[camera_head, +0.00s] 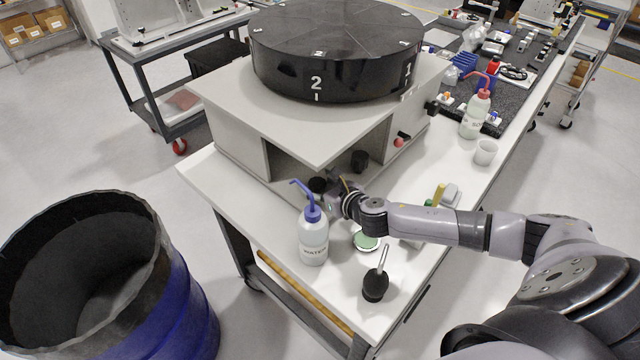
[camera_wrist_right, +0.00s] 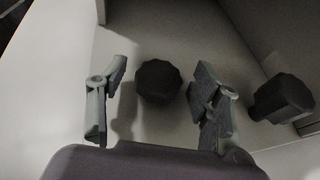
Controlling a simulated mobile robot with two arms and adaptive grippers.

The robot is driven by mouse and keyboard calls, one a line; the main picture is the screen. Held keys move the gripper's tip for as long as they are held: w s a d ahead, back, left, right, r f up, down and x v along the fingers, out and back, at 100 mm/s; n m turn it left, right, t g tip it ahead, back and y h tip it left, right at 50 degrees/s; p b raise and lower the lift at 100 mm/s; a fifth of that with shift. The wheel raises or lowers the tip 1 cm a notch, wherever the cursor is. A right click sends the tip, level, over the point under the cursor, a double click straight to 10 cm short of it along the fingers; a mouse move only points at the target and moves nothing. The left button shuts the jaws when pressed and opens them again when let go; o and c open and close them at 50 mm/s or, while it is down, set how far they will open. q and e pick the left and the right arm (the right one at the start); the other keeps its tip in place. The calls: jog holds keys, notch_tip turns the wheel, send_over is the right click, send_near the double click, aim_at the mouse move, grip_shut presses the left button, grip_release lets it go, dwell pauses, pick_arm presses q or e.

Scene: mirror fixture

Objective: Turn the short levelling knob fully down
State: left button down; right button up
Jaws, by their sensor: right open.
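Two dark levelling knobs are in the open bay under the fixture. One knob (camera_wrist_right: 158,82) shows end-on between my right fingers in the right wrist view. The other knob (camera_wrist_right: 282,98) stands to the right, outside the fingers, and its side shows. In the head view one knob (camera_head: 318,186) is just beyond my right gripper (camera_head: 333,192), and the other knob (camera_head: 358,160) is deeper in the bay. My right gripper (camera_wrist_right: 158,108) is open, with a finger on each side of the first knob and gaps showing. My left gripper is not in view.
The black round mirror (camera_head: 340,45) sits on the grey fixture (camera_head: 262,105). A blue-capped water bottle (camera_head: 313,238) stands close beside my right gripper. A black pot with a brush (camera_head: 375,285) and a green round dish (camera_head: 367,241) are nearby on the white bench.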

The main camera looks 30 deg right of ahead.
jog(key=a+v, duration=0.1)
jog(key=v, duration=1.1)
jog(key=shift+d, duration=0.45)
jog(key=shift+r, duration=0.1)
